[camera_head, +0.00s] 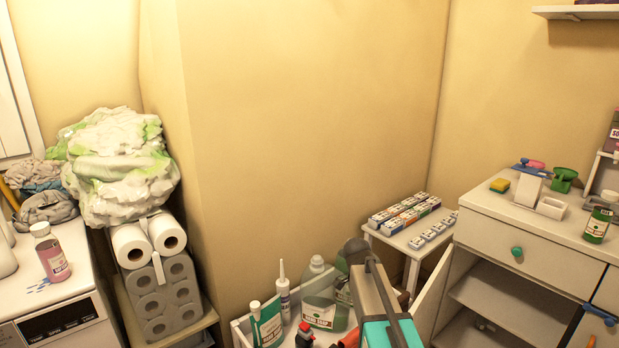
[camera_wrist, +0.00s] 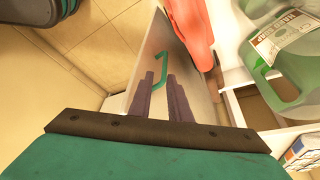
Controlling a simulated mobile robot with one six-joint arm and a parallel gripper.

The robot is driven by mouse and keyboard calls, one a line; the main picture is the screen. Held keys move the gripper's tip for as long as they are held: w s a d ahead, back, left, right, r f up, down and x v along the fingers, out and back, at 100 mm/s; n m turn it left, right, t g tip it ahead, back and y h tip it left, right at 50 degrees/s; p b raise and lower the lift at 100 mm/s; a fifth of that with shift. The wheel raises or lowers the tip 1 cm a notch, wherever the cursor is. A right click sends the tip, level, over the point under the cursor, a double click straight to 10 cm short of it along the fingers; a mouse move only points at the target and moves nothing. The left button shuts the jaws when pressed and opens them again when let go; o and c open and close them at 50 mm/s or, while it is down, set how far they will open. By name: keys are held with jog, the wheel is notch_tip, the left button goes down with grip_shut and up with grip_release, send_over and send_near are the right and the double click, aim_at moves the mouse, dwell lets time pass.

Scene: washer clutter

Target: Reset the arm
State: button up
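My gripper (camera_wrist: 162,82) shows in the wrist view. Its two dark fingers stand apart with a narrow gap between them, and nothing is held there. A pale panel with a green bar handle (camera_wrist: 155,68) lies beyond the fingers; I cannot tell whether the fingers touch it. In the head view my arm (camera_head: 385,305) reaches up from the bottom edge, in front of the detergent bottles and the small white table. The fingers cannot be made out in that view.
A green-tinted jug (camera_head: 322,298) and other bottles stand in a white container left of my arm. A white table (camera_head: 392,238) holds several small boxes. An open cabinet door (camera_head: 430,293) stands close on the right. Paper rolls (camera_head: 160,295) stack at left.

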jog(key=s+a+f+n+g+y+p, duration=0.1)
jog(key=s+f+n+g+p, duration=0.4)
jog(key=s+f, duration=1.4)
jog(key=s+a+f+n+y+p, duration=0.1)
jog(key=s+a+f+n+p, duration=0.1)
jog(key=s+n, duration=0.4)
jog(key=s+a+f+n+y+p, duration=0.2)
jog(key=s+a+f+n, duration=0.2)
jog(key=s, duration=1.1)
jog(key=shift+s+a+f+n+y, duration=0.25)
jog(key=shift+f+n, duration=0.35)
jog(key=shift+n, duration=0.8)
jog(key=shift+w, duration=0.1)
jog(key=shift+d, duration=0.15)
